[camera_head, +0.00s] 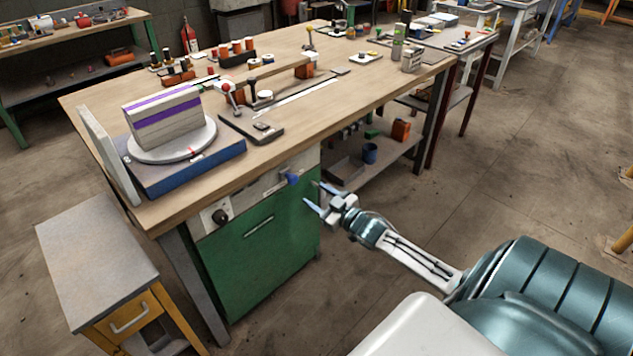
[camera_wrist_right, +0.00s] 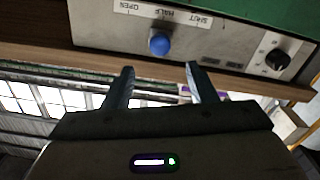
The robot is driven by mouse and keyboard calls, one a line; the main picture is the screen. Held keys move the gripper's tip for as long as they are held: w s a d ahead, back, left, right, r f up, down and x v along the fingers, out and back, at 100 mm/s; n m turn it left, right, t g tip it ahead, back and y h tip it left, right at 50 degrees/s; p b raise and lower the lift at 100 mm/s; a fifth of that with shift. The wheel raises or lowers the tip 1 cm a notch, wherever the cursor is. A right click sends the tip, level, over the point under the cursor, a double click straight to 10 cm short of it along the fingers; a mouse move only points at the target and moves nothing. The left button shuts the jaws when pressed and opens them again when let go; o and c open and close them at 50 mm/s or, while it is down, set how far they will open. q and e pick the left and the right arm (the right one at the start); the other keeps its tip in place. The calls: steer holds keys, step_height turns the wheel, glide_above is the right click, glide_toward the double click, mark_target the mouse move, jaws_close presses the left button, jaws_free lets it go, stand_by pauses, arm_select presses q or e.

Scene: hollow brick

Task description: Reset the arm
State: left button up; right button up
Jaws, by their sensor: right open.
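My right gripper (camera_head: 318,198) is open and empty in the head view, in front of the workbench's front panel. Its two fingers also show in the right wrist view (camera_wrist_right: 160,85), spread apart. A blue knob (camera_head: 289,178) on the grey panel is just beyond the fingertips, and no contact shows. In the right wrist view the blue knob (camera_wrist_right: 159,43) is beyond the gap between the fingers, under a label reading OPEN, HALF, SHUT, seen upside down. A black knob (camera_head: 220,216) is farther left on the panel. My left gripper is not in view.
A grey brick with a purple band (camera_head: 165,118) stands on a round turntable (camera_head: 205,137) on the wooden workbench (camera_head: 290,140). A green cabinet front (camera_head: 262,255) is below the panel. A small side table (camera_head: 95,255) stands left.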

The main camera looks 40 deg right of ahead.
steer(key=s+a+f+m+g+h+p, duration=0.1)
steer(key=s+f+g, duration=0.3)
steer(key=f, duration=0.5)
steer(key=s+a+f+m+g+h+p, duration=0.1)
steer(key=s+f+g+p, duration=0.1)
steer(key=s+f, duration=0.6)
steer(key=s+a+f+m+g+h+p, duration=0.15)
steer(key=s+f, duration=0.25)
steer(key=f, duration=0.6)
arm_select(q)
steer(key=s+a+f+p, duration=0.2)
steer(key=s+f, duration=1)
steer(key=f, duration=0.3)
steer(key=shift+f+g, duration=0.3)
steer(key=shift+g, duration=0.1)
arm_select(e)
steer(key=s+a+f+g, duration=0.3)
steer(key=s+a+f, duration=0.1)
steer(key=s, duration=0.5)
steer(key=s+a+f+g+y, duration=0.1)
steer(key=s+a+f+g, duration=0.2)
steer(key=s, duration=0.6)
steer(key=s+a+f+g, duration=0.3)
steer(key=s+a+f, duration=0.3)
steer(key=s+f, duration=0.2)
steer(key=shift+s+a, duration=0.35)
steer(key=shift+s, duration=0.3)
